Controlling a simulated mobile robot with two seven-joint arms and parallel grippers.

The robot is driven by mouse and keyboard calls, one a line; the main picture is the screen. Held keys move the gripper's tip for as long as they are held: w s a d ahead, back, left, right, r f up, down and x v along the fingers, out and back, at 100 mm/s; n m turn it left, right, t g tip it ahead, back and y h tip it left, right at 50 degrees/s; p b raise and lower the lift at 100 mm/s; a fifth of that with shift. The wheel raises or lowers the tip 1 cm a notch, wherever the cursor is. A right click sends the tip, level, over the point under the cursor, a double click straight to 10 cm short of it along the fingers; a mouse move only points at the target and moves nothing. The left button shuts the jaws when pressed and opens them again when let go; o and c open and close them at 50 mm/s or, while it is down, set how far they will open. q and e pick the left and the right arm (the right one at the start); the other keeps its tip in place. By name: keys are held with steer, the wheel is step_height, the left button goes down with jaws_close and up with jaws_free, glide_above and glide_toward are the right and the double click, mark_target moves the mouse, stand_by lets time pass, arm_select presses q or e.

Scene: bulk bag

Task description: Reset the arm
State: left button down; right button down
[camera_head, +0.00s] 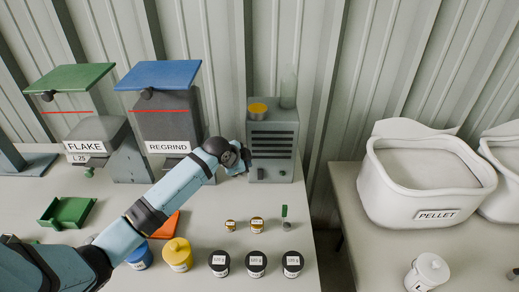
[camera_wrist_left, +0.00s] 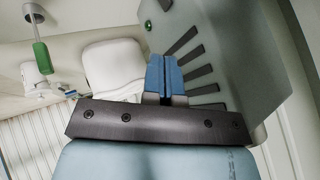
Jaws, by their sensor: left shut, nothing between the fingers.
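My left arm reaches in from the lower left in the head view. My left gripper (camera_head: 245,164) is at the front left side of the grey vented machine (camera_head: 271,146), close to its face. In the left wrist view the two blue fingers (camera_wrist_left: 165,74) are pressed together with nothing between them. The machine's slotted face (camera_wrist_left: 215,50) fills the right of that view, just beyond the fingertips. I cannot tell whether the fingers touch it. My right gripper is not in view.
The FLAKE hopper (camera_head: 88,137) and REGRIND hopper (camera_head: 167,125) stand behind my arm. Several lidded jars, including a yellow one (camera_head: 177,255), line the front. A green-handled tool (camera_head: 285,212) is at the right. A white PELLET bag (camera_head: 425,180) sits across a gap on another table.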

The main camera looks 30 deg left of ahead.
arm_select(q)
steer(key=shift+s+d, duration=0.1)
steer(key=shift+s, duration=0.05)
steer(key=s+d+f+n+g, duration=0.15)
steer(key=s+d, duration=0.25)
steer(key=s, duration=0.5)
steer(key=s+d+f+n+g, duration=0.1)
steer(key=s+d+f+n, duration=0.15)
steer(key=s, duration=0.65)
steer(key=s+d+r+n+g+y, duration=0.1)
steer(key=s+r+n, duration=0.15)
steer(key=s, duration=0.75)
steer(key=s+d+r+n+g+y, duration=0.1)
steer(key=s+r+n, duration=0.15)
steer(key=s, duration=0.85)
steer(key=w+d+f+t+h, duration=0.1)
steer(key=w+f+t, duration=0.1)
steer(key=f, duration=0.2)
steer(key=w+d+f+t+h, duration=0.1)
steer(key=w+d+f+t, duration=0.1)
steer(key=f, duration=0.3)
steer(key=w+d+f+t, duration=0.2)
steer(key=f+t, duration=0.1)
steer(key=f, duration=0.2)
steer(key=shift+w+f+h, duration=0.1)
steer(key=shift+f+h, duration=0.15)
steer(key=shift+h, duration=0.15)
steer(key=shift+d+f+t, duration=0.2)
steer(key=shift+f+t, duration=0.05)
steer(key=shift+f, duration=0.05)
